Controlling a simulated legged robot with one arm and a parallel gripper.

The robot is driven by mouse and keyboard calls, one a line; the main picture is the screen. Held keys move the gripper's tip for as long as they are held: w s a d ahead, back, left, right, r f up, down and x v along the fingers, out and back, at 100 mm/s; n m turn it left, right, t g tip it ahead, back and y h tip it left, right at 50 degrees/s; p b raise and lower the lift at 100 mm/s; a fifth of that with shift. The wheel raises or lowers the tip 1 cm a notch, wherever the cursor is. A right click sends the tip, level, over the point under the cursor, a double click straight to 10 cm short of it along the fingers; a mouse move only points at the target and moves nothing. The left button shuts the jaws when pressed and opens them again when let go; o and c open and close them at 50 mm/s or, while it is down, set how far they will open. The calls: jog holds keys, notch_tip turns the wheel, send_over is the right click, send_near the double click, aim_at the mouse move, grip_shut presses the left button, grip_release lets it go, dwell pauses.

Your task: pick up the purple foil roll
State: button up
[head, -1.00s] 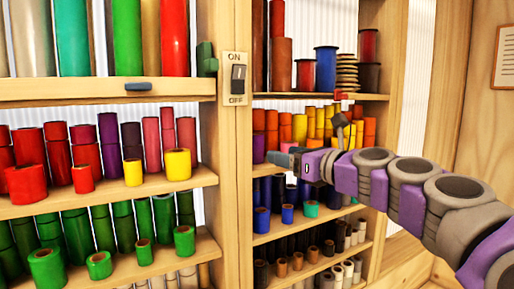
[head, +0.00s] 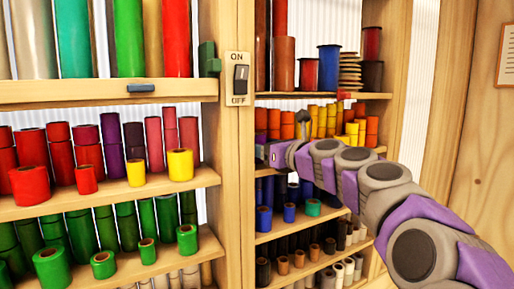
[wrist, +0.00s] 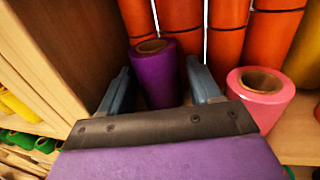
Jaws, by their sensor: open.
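The purple foil roll (wrist: 155,80) stands upright on a wooden shelf in the wrist view, its brown core showing at the top. My gripper (wrist: 158,68) is open, with one blue-grey finger at the left of the purple roll and the other at its right. The roll's lower part is hidden behind the gripper body, and I cannot tell whether the fingers touch it. In the head view my gripper (head: 276,153) is at the left end of the right cabinet's shelf of orange and yellow rolls.
A pink roll (wrist: 261,95) stands close to the right finger. Tall orange rolls (wrist: 181,35) stand behind the purple roll. A wooden cabinet side wall (wrist: 65,50) is at the left. The left cabinet (head: 110,194) holds red, purple, yellow and green rolls.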

jog(key=shift+s+a, duration=0.15)
jog(key=c, duration=0.9)
